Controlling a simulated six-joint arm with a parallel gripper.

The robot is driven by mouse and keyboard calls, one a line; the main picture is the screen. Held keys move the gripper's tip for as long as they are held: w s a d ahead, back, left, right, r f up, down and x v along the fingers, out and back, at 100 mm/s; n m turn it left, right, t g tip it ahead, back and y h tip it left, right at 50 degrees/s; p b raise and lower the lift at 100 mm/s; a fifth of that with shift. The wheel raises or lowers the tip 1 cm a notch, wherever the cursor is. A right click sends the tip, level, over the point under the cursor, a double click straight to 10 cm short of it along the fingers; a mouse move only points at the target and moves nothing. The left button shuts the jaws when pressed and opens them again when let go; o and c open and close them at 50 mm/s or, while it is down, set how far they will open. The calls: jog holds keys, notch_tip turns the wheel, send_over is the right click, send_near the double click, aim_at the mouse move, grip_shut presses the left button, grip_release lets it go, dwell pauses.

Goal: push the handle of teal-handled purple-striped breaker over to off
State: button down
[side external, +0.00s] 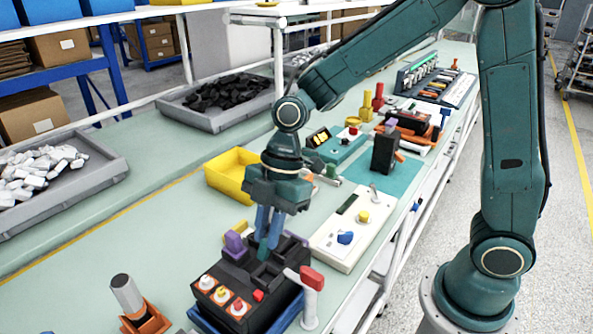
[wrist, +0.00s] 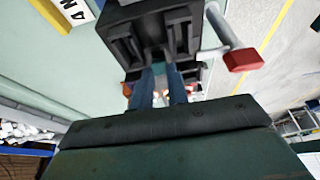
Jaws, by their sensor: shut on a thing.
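A black test fixture (side external: 222,298) stands on the bench in a blue tray, with black breaker bodies along its top. A teal handle (side external: 263,251) rises from it, right at the tips of my gripper. My gripper (side external: 266,240) points down from above, its blue fingers closed around this handle. In the wrist view my fingers (wrist: 162,80) reach into the black breaker housings, and a bit of teal shows just past them. The fingers hide most of the handle and breaker, and I cannot make out a purple stripe.
A purple handle (side external: 234,242) stands just left of my fingers. A lever with a red grip (side external: 312,278) rises at the fixture's right. A yellow bin (side external: 228,178) sits behind, a white control panel (side external: 352,228) to the right, and an orange holder (side external: 147,322) at front left.

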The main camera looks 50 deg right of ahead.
jog(key=shift+a+r+h, duration=0.2)
jog(key=shift+a+h, duration=0.65)
jog(key=shift+h, duration=0.55)
jog(key=c, duration=1.4)
grip_release()
jog(key=shift+o, duration=0.2)
jog(key=shift+r, duration=0.1)
notch_tip(320, 180, up, 14)
jog(key=d, duration=0.1)
jog(key=shift+d+f, duration=0.2)
jog(key=shift+d, duration=0.15)
